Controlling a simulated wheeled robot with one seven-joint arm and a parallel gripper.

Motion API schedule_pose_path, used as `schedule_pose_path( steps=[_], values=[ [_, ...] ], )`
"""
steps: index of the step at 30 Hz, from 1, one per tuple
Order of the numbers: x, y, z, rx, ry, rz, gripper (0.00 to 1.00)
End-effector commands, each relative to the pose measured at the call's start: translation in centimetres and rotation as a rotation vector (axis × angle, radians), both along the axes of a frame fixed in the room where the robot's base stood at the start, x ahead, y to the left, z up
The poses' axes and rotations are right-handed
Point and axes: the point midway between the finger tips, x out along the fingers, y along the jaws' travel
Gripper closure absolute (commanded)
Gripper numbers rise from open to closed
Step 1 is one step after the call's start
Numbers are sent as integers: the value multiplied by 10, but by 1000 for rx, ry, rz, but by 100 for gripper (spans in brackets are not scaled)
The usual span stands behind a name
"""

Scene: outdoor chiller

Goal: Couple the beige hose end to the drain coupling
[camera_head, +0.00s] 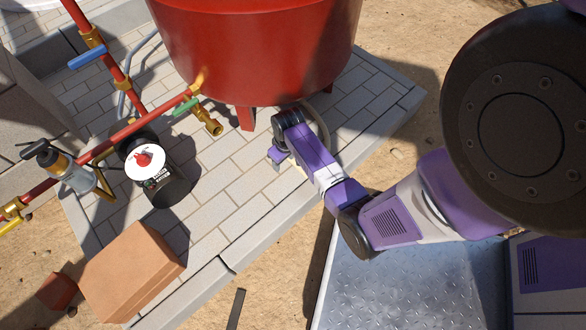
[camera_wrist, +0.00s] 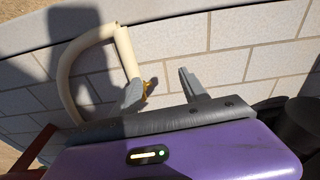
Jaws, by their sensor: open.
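The beige hose (camera_wrist: 66,80) lies in a curve on the pale paving at the left of the wrist view. One length of it runs down behind my gripper's left finger, where a small yellow fitting partly shows. In the head view the hose (camera_head: 322,128) shows as an arc beside my wrist. My gripper (camera_wrist: 162,84) is open, its fingers apart; I cannot tell whether the left finger touches the hose. In the head view my gripper (camera_head: 277,155) is low over the paving, right of the brass drain coupling (camera_head: 213,127). The coupling has a green-handled valve (camera_head: 185,107).
A big red tank (camera_head: 255,40) on legs stands behind my gripper. Red pipes (camera_head: 125,130), a black pump with a white top (camera_head: 145,162) and a terracotta block (camera_head: 130,270) are at left. Paving between coupling and gripper is clear.

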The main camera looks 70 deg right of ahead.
Motion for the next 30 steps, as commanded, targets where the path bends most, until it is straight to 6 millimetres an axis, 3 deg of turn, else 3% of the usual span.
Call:
schedule_pose_path(
  steps=[1, 3, 8, 20, 30],
  values=[
    [-3, -21, -13, 19, 26, -21, 48],
    [-9, -38, -15, 47, 60, -37, 48],
    [-19, -58, -15, 86, 103, -57, 48],
    [-20, -61, -44, 93, 110, -59, 48],
    [-19, -64, -86, 94, 110, -60, 48]
  ],
)
